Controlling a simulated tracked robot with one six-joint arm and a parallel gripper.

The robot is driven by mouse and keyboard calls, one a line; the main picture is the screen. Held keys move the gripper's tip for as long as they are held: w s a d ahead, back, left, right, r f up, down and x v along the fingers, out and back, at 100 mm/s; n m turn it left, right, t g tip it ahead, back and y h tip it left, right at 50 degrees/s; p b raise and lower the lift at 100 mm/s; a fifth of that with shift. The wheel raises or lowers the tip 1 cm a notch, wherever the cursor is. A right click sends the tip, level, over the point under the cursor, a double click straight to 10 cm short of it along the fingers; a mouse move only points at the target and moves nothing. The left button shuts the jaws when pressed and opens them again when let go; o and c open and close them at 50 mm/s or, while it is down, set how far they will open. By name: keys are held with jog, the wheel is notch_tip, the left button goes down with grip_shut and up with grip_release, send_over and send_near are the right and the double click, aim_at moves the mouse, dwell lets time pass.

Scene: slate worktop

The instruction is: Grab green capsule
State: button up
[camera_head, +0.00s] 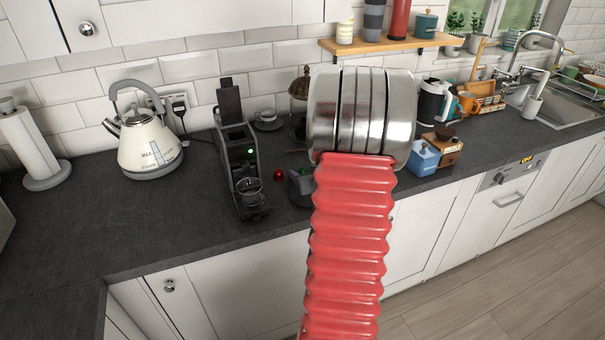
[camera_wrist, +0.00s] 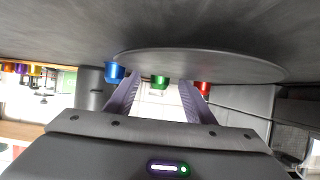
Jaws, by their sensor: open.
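The green capsule (camera_wrist: 160,82) shows in the wrist view, which looks upside down. It stands at the edge of a round dark plate (camera_wrist: 235,68). A blue capsule (camera_wrist: 115,72) is to its left and a red capsule (camera_wrist: 203,88) to its right. My gripper (camera_wrist: 160,87) is open, its two purple fingers pointing toward the plate, one on each side of the green capsule in the picture. Whether the fingertips reach it I cannot tell. In the head view the red capsule (camera_head: 278,175) shows beside my dark gripper (camera_head: 301,184), partly hidden by my arm; the green capsule is not clear there.
A black coffee machine (camera_head: 238,160) stands just left of my gripper. A cream kettle (camera_head: 148,142) and paper roll (camera_head: 33,150) are further left. A blue box (camera_head: 424,159) and wooden grinder (camera_head: 447,149) stand right of my arm. The front left worktop (camera_head: 120,225) is clear.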

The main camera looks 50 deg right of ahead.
jog(key=shift+c, duration=0.4)
jog(key=c, duration=1.1)
notch_tip(320, 180, up, 10)
dwell(0.6)
